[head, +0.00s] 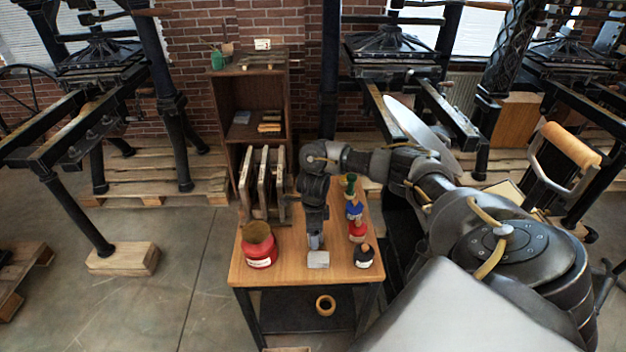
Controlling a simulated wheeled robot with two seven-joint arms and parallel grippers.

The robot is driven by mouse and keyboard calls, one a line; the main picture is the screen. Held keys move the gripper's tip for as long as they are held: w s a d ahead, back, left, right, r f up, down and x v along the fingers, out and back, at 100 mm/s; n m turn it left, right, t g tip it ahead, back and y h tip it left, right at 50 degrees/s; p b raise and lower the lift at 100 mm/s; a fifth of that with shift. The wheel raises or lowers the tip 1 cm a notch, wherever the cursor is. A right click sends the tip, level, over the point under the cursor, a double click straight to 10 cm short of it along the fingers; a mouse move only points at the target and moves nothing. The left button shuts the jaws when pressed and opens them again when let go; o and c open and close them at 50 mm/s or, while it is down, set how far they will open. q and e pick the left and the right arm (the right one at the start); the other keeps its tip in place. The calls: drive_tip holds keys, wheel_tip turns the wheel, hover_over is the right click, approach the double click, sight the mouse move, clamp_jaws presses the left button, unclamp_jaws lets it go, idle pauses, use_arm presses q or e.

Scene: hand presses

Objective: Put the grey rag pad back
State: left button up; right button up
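The grey rag pad (318,260) is a small light-grey block near the front middle of the wooden table top. My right gripper (315,243) points straight down at the pad's back edge, with its fingertips at or just above it. The fingers are small and partly merged with the arm here, so I cannot tell whether they are open or closed on the pad. My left gripper is not in view.
A red tin (259,252) stands left of the pad. A dark bottle (364,257) and several coloured bottles (357,231) line the right side. A wooden rack (263,182) stands behind. The table's front edge (300,283) is close to the pad.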

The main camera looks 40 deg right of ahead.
drive_tip(key=shift+r, duration=0.25)
drive_tip(key=shift+r+p, duration=0.35)
wheel_tip(320, 180, up, 11)
drive_tip(key=p, duration=0.1)
drive_tip(key=shift+a, duration=0.15)
idle(0.5)
